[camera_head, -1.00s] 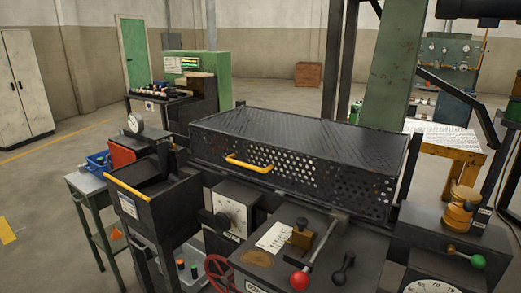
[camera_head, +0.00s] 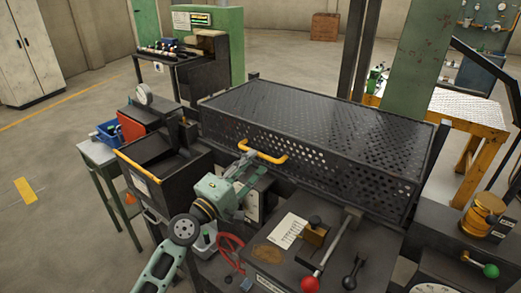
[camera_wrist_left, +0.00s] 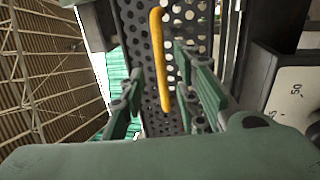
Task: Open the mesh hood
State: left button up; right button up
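The mesh hood (camera_head: 310,115) is a long black box with a perforated front. It sits closed on the machine, and a yellow bar handle (camera_head: 266,154) is on its front, left of the middle. My left gripper (camera_head: 245,163) is in front of the handle's left part, and its fingers are open. In the left wrist view, the yellow handle (camera_wrist_left: 160,60) runs between the spread fingers of the left gripper (camera_wrist_left: 160,100), with gaps on both sides. The perforated hood front (camera_wrist_left: 136,40) is behind it. My right gripper is out of view.
Below the hood are a red-knobbed lever (camera_head: 328,255), a black-knobbed lever (camera_head: 352,275) and a red handwheel (camera_head: 231,250). A dark bin with a yellow edge (camera_head: 148,166) stands left of the gripper. A green post (camera_head: 415,75) rises behind the hood.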

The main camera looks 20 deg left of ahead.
aim_at(259, 154)
pick_arm(q)
jog(key=x, duration=0.4)
jog(key=shift+w, duration=0.4)
jog(key=shift+c, duration=0.3)
jog(key=shift+f, duration=0.1)
grip_shut()
